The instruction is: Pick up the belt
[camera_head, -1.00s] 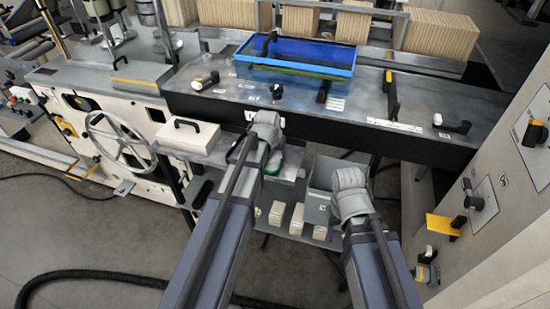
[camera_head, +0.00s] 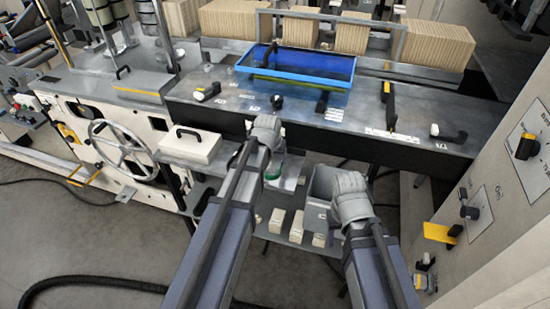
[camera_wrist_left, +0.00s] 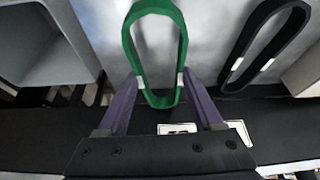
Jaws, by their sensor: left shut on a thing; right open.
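A green belt (camera_wrist_left: 182,42), a narrow closed loop, stands out between the fingers of my left gripper (camera_wrist_left: 163,84) in the left wrist view. The fingers are shut on its near end, one on each side. In the head view only a little of the green belt (camera_head: 272,174) shows beside my left wrist, over the lower shelf. A black belt loop (camera_wrist_left: 238,62) lies to the right in the wrist view, apart from the gripper. My right gripper (camera_head: 349,205) is open beside the grey bin; my wrist hides its fingers.
A grey bin (camera_head: 322,183) and several small pale blocks (camera_head: 297,226) stand on the lower shelf. A dark-edged steel bench (camera_head: 215,107) with a blue tray (camera_head: 306,88) lies behind. A control panel (camera_head: 519,190) with knobs rises at the right.

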